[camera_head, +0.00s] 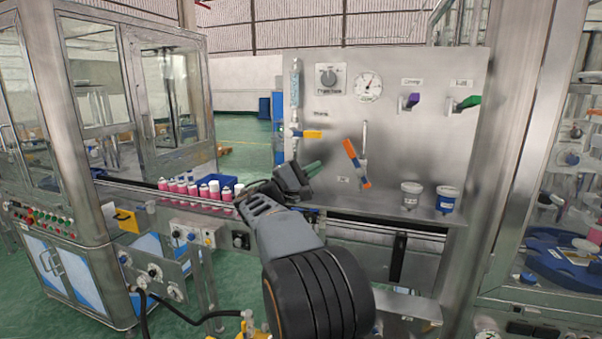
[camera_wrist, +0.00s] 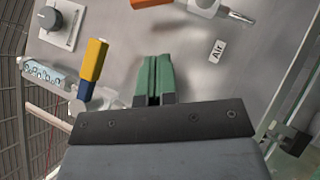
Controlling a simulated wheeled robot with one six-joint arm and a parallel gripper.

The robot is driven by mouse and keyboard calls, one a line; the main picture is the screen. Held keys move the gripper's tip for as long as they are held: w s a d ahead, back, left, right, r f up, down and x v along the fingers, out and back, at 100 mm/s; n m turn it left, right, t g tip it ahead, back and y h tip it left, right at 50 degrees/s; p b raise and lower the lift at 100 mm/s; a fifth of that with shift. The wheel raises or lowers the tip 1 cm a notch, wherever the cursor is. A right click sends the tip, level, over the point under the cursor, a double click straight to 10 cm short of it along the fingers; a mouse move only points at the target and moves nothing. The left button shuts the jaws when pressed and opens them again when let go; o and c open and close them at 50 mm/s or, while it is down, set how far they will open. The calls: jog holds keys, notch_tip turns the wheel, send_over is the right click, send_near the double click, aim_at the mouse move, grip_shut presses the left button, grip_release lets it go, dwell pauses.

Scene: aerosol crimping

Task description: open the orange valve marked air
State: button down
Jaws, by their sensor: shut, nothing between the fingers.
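The orange valve handle (camera_head: 350,152) is on the steel panel in the head view, slanting from upper left to lower right across a vertical metal pipe (camera_head: 364,139). Only part of the orange handle (camera_wrist: 152,3) shows at the top edge of the wrist view. The Air label (camera_wrist: 217,50) is on the panel right of the fingers in the wrist view; a small label (camera_head: 343,179) also shows below the handle in the head view. My gripper (camera_head: 314,168) is left of the orange handle, apart from it. Its green fingertips (camera_wrist: 154,68) are together and empty, facing the panel.
A yellow-and-blue valve handle (camera_head: 311,134) lies left of the orange one and shows beside my fingers in the wrist view (camera_wrist: 95,62). A dial knob (camera_head: 328,78), gauge (camera_head: 368,87), purple handle (camera_head: 411,99) and green handle (camera_head: 468,102) are higher. Two cups (camera_head: 446,199) stand on the ledge.

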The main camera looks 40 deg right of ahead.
aim_at(354, 157)
jog(key=s+d+r+p, duration=0.1)
jog(key=s+d+r, duration=0.2)
jog(key=d, duration=0.1)
jog(key=shift+s+d+p, duration=0.2)
jog(key=shift+d+p, duration=0.1)
jog(key=shift+p, duration=0.1)
